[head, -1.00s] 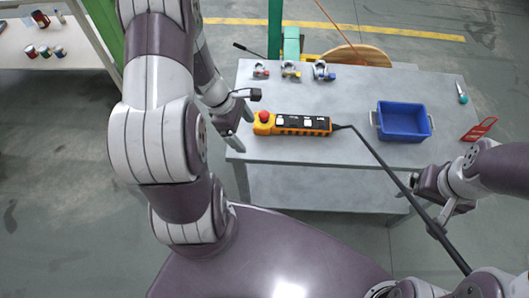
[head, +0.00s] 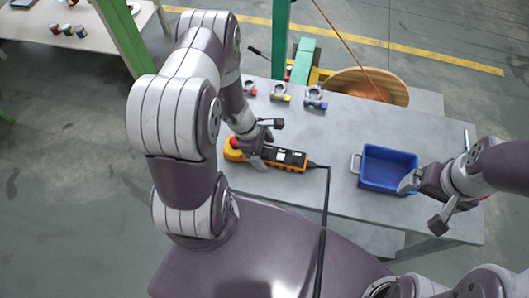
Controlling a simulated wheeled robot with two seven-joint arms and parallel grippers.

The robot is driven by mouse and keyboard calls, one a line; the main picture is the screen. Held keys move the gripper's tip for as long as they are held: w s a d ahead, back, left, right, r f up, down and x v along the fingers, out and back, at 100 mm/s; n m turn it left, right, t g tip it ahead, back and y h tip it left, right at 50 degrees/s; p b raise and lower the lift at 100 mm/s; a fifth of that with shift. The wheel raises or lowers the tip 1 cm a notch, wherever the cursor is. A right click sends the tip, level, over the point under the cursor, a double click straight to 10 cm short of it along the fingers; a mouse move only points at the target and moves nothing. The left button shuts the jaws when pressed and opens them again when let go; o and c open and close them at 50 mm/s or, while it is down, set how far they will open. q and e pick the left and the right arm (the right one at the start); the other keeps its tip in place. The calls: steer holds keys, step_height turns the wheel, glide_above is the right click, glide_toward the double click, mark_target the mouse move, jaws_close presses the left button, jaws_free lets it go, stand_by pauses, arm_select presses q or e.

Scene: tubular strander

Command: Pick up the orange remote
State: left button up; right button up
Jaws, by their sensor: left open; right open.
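The orange remote (head: 284,158) lies on the grey table, a long pendant with black-and-white buttons and a red knob at its left end. A black cable runs from its right end toward me. My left gripper (head: 262,145) is open and sits over the left half of the remote, hiding part of it. I cannot tell whether its fingers touch the remote. My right gripper (head: 420,202) is open and empty, near the right front of the table beside the blue bin.
A blue bin (head: 388,168) stands right of the remote on the table (head: 345,122). Several small clamp-like parts (head: 315,98) sit along the back edge. A wooden spool (head: 367,85) and a green post (head: 281,40) are behind. The table between remote and bin is clear.

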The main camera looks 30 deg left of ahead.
arm_select(q)
steer(key=shift+w+f, duration=0.1)
steer(key=shift+w, duration=0.05)
steer(key=shift+a, duration=0.15)
steer(key=shift+s, duration=0.25)
steer(key=c, duration=1.5)
